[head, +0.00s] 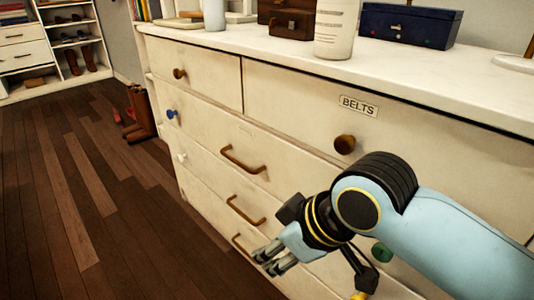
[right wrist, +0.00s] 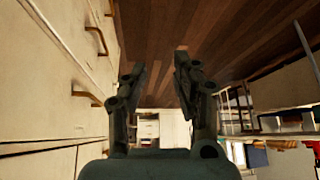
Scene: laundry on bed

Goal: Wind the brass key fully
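I cannot make out a brass key in either view. A dark blue box (head: 410,25) with small coloured spots on its front stands on the dresser top at the back right. A brown wooden box (head: 291,20) stands left of it, with a small knob-like part on its front. My right gripper (head: 272,259) hangs in front of the dresser's lower drawers, below and away from both boxes. In the right wrist view the right gripper (right wrist: 160,75) is open, with nothing between its fingers. My left gripper is not in view.
The cream dresser (head: 205,100) has knobs, brown handles and a "BELTS" label (head: 358,106). Brown boots (head: 141,112) stand on the wooden floor beyond the dresser. The floor at left is clear.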

